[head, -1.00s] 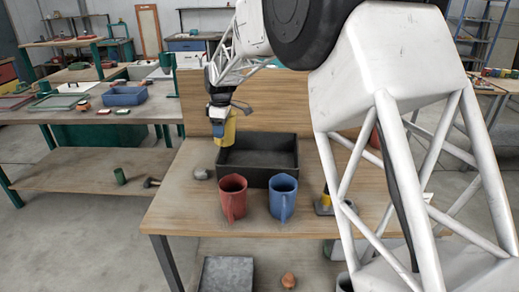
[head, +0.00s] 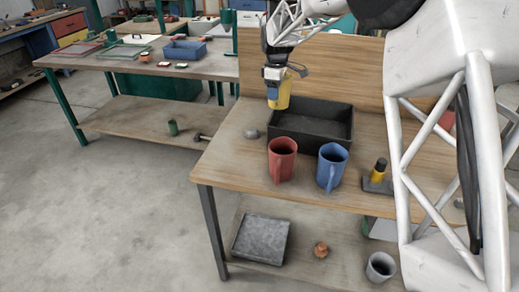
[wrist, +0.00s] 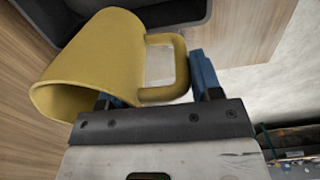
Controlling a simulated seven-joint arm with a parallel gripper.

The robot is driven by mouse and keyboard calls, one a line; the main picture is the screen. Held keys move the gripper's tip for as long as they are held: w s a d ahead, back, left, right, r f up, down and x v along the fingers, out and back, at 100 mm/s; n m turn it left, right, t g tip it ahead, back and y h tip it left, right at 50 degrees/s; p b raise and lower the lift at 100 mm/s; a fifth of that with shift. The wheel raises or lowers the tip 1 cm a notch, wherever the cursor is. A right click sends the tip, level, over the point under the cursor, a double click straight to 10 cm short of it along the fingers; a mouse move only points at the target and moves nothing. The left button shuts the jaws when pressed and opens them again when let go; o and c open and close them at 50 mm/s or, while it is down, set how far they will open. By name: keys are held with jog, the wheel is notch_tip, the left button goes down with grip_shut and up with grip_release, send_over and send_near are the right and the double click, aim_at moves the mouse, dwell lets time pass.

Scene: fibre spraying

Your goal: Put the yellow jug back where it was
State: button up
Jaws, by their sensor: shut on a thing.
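The yellow jug (head: 279,96) is held in the air by my gripper (head: 272,74), just over the far left corner of the black tray (head: 283,145). In the wrist view the jug (wrist: 100,60) lies tilted across the picture with its open mouth to the lower left. Its handle points to the right, between the blue fingers of my gripper (wrist: 165,85), which is shut on it. A red jug (head: 282,160) and a blue jug (head: 331,167) stand upright on the wooden table (head: 235,160) in front of the tray.
A grey lump (head: 251,134) lies left of the tray. A yellow-and-black item (head: 379,171) stands on a dark base at the right. A wooden backboard (head: 365,75) rises behind. Below are a grey square tray (head: 261,239) and a grey cup (head: 380,267). The table's left front is bare.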

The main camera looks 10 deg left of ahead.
jog(key=s+a+n, duration=0.1)
jog(key=s+n, duration=0.3)
jog(key=s, duration=1.8)
jog(key=s+d+f, duration=0.2)
jog(key=s+f, duration=0.1)
jog(key=s, duration=0.4)
jog(key=s+d+f+n, duration=0.1)
jog(key=s+d+f, duration=0.1)
jog(key=s, duration=0.6)
jog(key=shift+s+f, duration=0.3)
jog(key=shift+f, duration=0.5)
jog(key=w+a+f, duration=0.1)
jog(key=w+a, duration=0.8)
jog(key=w, duration=0.4)
jog(key=shift+f, duration=0.25)
jog(key=shift+w+f, duration=0.1)
jog(key=shift+f, duration=1.65)
jog(key=shift+f, duration=0.15)
